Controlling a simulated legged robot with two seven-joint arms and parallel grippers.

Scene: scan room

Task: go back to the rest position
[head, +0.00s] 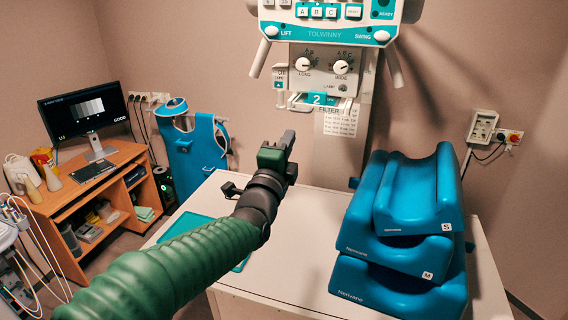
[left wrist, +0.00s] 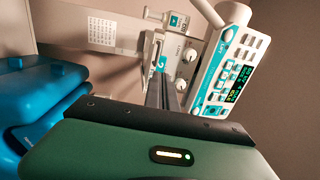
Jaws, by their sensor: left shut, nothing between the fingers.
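My left gripper (head: 284,141) reaches from the left over the white table (head: 290,258) in the head view. It is shut with nothing between its fingers. It points toward the scan machine (head: 326,75) on the back wall, apart from it. In the left wrist view, the dark fingers (left wrist: 170,92) stand together in front of the machine's filter slot, and the machine's control panel (left wrist: 225,75) is to their right. My right gripper does not show in either view.
Stacked blue positioning cushions (head: 405,225) fill the table's right side. A teal mat (head: 190,232) lies at the table's left, partly behind my arm. A wooden desk with a monitor (head: 92,110) stands at left.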

